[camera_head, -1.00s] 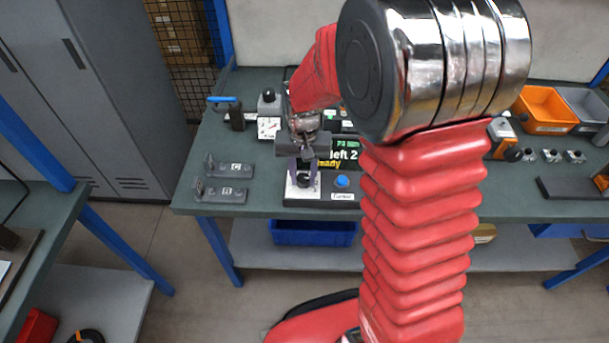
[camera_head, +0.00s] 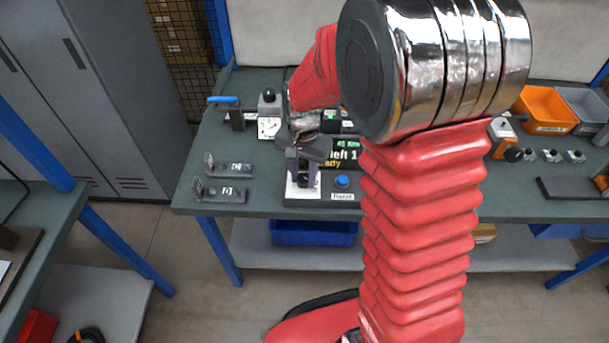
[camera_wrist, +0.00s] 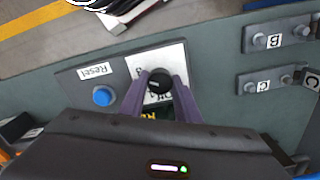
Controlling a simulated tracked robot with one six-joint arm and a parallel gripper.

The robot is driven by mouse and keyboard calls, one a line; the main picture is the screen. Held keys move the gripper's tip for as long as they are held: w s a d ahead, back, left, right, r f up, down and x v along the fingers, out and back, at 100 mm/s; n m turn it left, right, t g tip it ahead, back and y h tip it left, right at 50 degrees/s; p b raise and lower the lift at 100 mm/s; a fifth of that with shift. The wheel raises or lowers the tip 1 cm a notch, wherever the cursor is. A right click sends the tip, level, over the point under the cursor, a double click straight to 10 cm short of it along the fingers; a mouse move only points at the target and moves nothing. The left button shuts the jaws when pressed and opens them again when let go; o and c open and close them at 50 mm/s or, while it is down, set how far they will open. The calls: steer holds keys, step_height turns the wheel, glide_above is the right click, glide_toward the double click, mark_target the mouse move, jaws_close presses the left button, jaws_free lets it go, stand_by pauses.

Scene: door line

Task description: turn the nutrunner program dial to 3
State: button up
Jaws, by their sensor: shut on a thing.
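The black program dial (camera_wrist: 158,84) stands on a white plate (camera_wrist: 147,62) in the wrist view, on the dark nutrunner panel (camera_wrist: 75,83). My gripper (camera_wrist: 160,82) has its two purple fingers on either side of the dial and is shut on it. In the head view my gripper (camera_head: 303,178) comes down over the dial from above. The number the dial points to is hidden by the fingers.
A blue button (camera_head: 342,181) sits on the panel right of the dial. Brackets marked B (camera_head: 222,193) and C (camera_head: 230,170) lie left of it. An orange bin (camera_head: 546,107) is at the far right.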

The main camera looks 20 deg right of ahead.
mark_target(303, 176)
steer(key=o, duration=1)
steer(key=shift+o, duration=0.2)
steer(key=shift+r, duration=0.1)
step_height(303, 176, up, 14)
steer(key=shift+f, duration=0.25)
steer(key=shift+w, duration=0.1)
steer(key=s+r+n+t, duration=0.2)
steer(key=s+r+n, duration=0.1)
steer(key=s, duration=0.6)
steer(key=s+r+n+t, duration=0.3)
steer(key=s+r+n, duration=0.1)
steer(key=s, duration=0.6)
steer(key=shift+d+n+t, duration=0.2)
steer(key=shift+n+t, duration=0.1)
steer(key=shift+n, duration=0.2)
